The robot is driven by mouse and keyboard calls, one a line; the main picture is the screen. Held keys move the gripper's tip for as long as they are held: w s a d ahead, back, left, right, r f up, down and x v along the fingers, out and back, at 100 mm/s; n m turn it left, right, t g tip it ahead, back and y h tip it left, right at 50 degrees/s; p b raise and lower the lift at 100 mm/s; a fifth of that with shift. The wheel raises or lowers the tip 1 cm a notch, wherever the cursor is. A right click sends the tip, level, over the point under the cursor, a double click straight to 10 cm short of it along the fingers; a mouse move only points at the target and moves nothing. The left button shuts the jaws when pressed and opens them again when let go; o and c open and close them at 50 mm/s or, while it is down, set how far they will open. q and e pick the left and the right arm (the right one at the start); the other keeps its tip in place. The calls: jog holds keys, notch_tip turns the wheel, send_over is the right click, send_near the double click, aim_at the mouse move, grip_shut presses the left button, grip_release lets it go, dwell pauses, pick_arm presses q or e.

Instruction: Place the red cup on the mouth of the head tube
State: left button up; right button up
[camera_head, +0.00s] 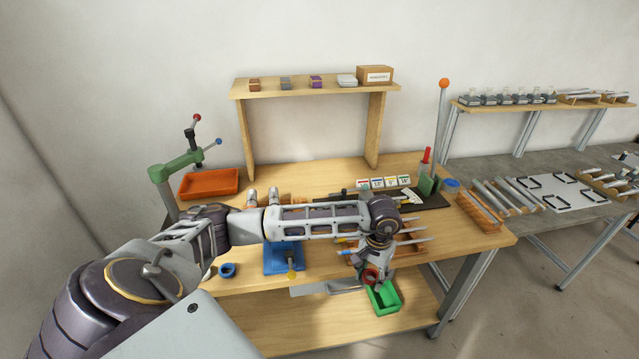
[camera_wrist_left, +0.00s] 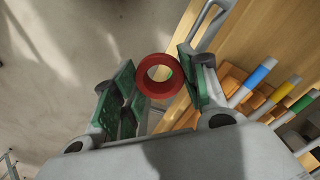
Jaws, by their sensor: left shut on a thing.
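The red cup (camera_head: 371,274) is a short red ring, held by my left gripper (camera_head: 372,280) above the green bin at the table's front edge. In the left wrist view the red cup (camera_wrist_left: 160,76) sits between the green-padded fingers of the left gripper (camera_wrist_left: 158,88), its round opening facing the camera. The fingers are shut on it. I cannot pick out the head tube for sure; my left arm hides much of the middle of the table. My right gripper is not in view.
A green bin (camera_head: 389,300) is below the gripper. Banded tubes stick out of an orange rack (camera_wrist_left: 238,84) beside it. A blue fixture (camera_head: 284,262) and a blue ring (camera_head: 227,270) are left. An orange tray (camera_head: 209,183) and green press (camera_head: 175,166) stand farther back.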

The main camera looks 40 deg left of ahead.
pick_arm(q)
jog(key=w+a+r+n, duration=0.3)
jog(key=a+r+n, duration=0.3)
jog(key=a, duration=0.8)
jog(key=w+a+r+n, duration=0.3)
jog(key=a+r+n, duration=0.3)
jog(key=a+r, duration=0.5)
jog(key=a, duration=0.2)
jog(key=shift+w+a+n, duration=0.25)
jog(key=shift+a+n, duration=0.05)
jog(key=shift+a, duration=0.1)
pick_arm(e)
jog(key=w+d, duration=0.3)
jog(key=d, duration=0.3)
pick_arm(q)
notch_tip(320, 180, down, 2)
jog(key=shift+f+b, duration=0.25)
jog(key=shift+b, duration=0.9)
notch_tip(320, 180, down, 6)
jog(key=b, duration=0.6)
jog(key=shift+f, duration=0.2)
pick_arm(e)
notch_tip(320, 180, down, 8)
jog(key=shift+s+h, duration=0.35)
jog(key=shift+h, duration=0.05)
